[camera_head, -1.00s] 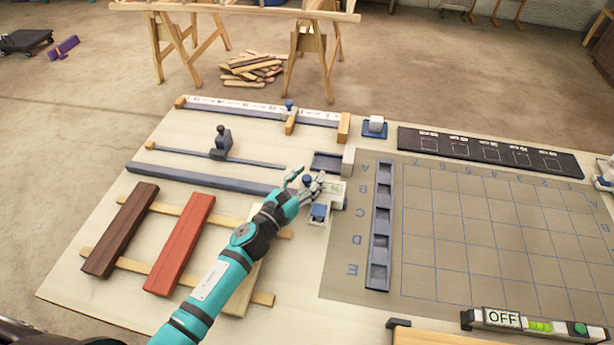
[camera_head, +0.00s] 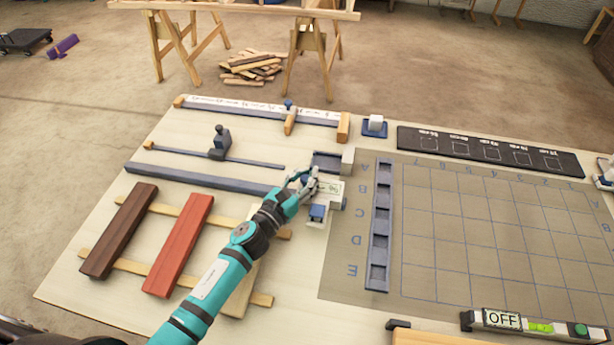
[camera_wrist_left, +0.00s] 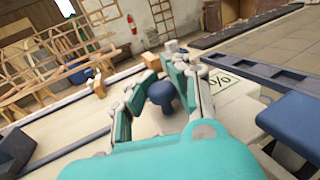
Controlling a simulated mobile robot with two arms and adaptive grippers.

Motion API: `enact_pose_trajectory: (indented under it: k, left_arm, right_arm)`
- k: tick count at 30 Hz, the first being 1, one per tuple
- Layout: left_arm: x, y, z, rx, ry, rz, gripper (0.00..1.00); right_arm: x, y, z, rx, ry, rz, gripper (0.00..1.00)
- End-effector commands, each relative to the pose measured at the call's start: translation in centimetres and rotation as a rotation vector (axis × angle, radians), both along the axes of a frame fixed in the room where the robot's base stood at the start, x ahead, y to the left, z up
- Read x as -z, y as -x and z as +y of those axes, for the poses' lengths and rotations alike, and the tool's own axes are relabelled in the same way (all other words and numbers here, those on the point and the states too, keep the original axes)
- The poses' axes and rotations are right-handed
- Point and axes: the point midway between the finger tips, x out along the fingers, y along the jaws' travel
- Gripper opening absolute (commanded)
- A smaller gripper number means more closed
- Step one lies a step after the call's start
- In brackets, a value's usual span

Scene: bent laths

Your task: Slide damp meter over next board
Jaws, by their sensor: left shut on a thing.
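The damp meter (camera_head: 333,188) is a pale box with a % label, right of the boards. Its blue knob (camera_wrist_left: 161,93) shows in the left wrist view between the fingers. A dark brown board (camera_head: 120,230) and a red board (camera_head: 180,245) lie across two pale laths. A pale board (camera_head: 240,292) is partly hidden under my left arm. My right gripper is not in view.
A blue-grey rail (camera_head: 200,179) runs behind the boards. A slider post (camera_head: 219,143) stands on a thin rail farther back. A slotted strip (camera_head: 379,240) and gridded mat (camera_head: 460,220) lie to the right.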

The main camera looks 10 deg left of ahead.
Motion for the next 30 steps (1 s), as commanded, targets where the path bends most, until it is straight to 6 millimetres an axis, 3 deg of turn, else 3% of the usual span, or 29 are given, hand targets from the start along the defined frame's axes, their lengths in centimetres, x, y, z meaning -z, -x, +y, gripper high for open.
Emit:
enact_pose_trajectory:
  k: [8,11,21,25,30]
  left_arm:
    - [0.8,0.4,0.2,0.005,-0.003,0.013,0.00]
    - [1.0,0.4,1.9,0.003,-0.007,0.012,0.00]
    - [1.4,0.5,11.2,0.006,-0.008,0.014,0.00]
    - [1.2,0.5,13.1,0.008,-0.004,0.016,0.00]
    - [0.9,0.5,13.8,0.009,0.000,0.017,0.00]
  right_arm:
    - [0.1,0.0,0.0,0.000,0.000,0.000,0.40]
    - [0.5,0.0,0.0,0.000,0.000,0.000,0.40]
    - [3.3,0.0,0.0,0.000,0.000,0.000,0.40]
    - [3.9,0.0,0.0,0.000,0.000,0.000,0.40]
    - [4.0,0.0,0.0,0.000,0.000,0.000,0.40]
